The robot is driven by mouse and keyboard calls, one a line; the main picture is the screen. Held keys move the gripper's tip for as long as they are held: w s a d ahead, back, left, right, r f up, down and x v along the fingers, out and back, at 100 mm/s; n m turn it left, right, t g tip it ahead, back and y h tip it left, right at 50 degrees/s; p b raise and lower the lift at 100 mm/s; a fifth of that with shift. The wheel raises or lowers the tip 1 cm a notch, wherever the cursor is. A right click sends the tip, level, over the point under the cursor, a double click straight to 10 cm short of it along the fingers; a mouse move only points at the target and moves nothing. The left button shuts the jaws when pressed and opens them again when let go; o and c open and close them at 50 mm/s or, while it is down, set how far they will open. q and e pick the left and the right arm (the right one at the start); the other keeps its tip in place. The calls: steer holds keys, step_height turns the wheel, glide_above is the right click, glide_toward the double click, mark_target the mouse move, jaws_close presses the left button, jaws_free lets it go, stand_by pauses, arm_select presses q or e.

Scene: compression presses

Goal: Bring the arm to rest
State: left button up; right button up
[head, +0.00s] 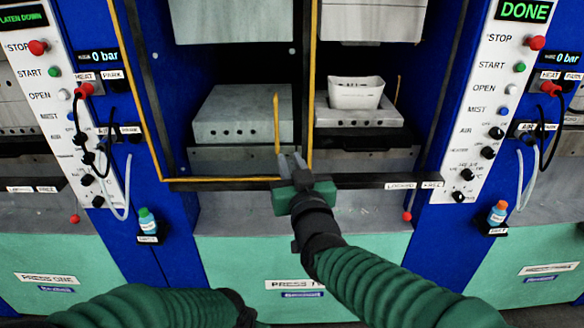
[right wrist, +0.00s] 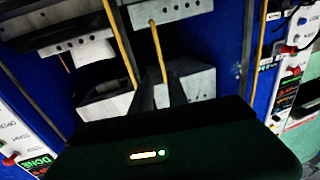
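My right arm (head: 375,275) reaches forward from the lower right to the middle press. Its gripper (head: 292,160) is near the guard's lower bar, with its two grey fingers apart. An upright yellow rod (head: 277,122) ends beside the left fingertip in the head view. In the right wrist view the rod (right wrist: 157,50) runs down towards the gap between the fingers (right wrist: 163,92); I cannot tell whether they touch it.
A yellow-edged guard frame (head: 140,100) covers the left part of the middle press opening. A white container (head: 356,93) sits on the lower block at right. The right panel screen (head: 525,11) reads DONE. Small bottles stand at left (head: 147,222) and right (head: 498,214).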

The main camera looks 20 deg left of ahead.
steer(key=s+d+f+m+g+h, duration=0.1)
steer(key=s+d+f+g+h, duration=0.15)
steer(key=d+f, duration=0.8)
steer(key=s+d+f+m+g+h, duration=0.1)
steer(key=d+f+g+h, duration=0.25)
steer(key=d+f, duration=0.7)
steer(key=s+d+f+m+g+h, duration=0.1)
steer(key=s+d+f+m+g, duration=0.1)
steer(key=s+d+f, duration=0.4)
steer(key=s+d+f+m+g+h, duration=0.2)
steer(key=s+d+f+g, duration=0.3)
steer(key=s+d, duration=0.4)
steer(key=s+f, duration=0.1)
steer(key=s, duration=0.3)
steer(key=shift+s+d+f, duration=0.15)
steer(key=shift+d+f, duration=0.1)
steer(key=shift+d, duration=0.15)
steer(key=shift+o, duration=0.2)
